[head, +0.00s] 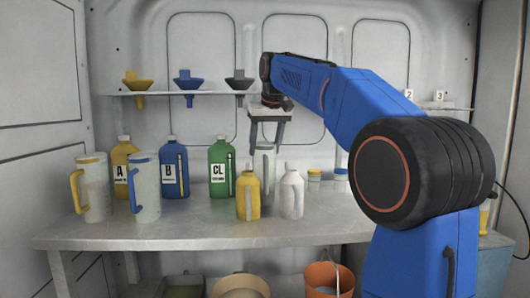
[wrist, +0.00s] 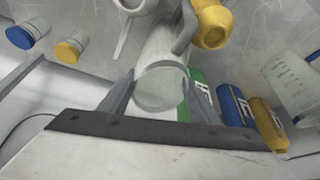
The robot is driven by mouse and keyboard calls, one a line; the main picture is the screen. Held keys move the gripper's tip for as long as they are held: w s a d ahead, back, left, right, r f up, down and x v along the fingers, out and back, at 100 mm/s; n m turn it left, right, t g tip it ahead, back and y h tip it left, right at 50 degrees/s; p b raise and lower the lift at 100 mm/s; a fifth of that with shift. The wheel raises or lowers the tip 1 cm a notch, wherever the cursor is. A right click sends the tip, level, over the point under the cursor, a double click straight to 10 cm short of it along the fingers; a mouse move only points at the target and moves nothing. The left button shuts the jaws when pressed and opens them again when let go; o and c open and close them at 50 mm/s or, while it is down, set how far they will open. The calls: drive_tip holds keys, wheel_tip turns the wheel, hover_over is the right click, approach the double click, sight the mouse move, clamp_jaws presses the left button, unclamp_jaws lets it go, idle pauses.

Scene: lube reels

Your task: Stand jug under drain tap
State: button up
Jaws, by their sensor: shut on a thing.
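A tall pale jug (head: 265,163) is upright at the middle of the bench, partly behind a small yellow bottle. My gripper (head: 268,124) points down and is shut on the jug's upper part. Two other pale jugs stand at the left, one with a yellow handle (head: 96,188) and one with a blue handle (head: 146,186). I cannot make out a drain tap.
The metal bench (head: 180,232) also holds yellow, blue and green (head: 221,168) labelled bottles, a small yellow bottle (head: 248,192), a white bottle (head: 291,193) and small lidded jars. Funnels (head: 188,79) sit in the shelf above. An orange bucket (head: 322,279) is below. The bench's front left is clear.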

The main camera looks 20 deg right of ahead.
drive_tip(key=shift+f, duration=0.9)
drive_tip(key=o, duration=1.6)
drive_tip(key=shift+f, duration=0.1)
drive_tip(key=v, duration=1.2)
drive_tip(key=shift+s, duration=0.1)
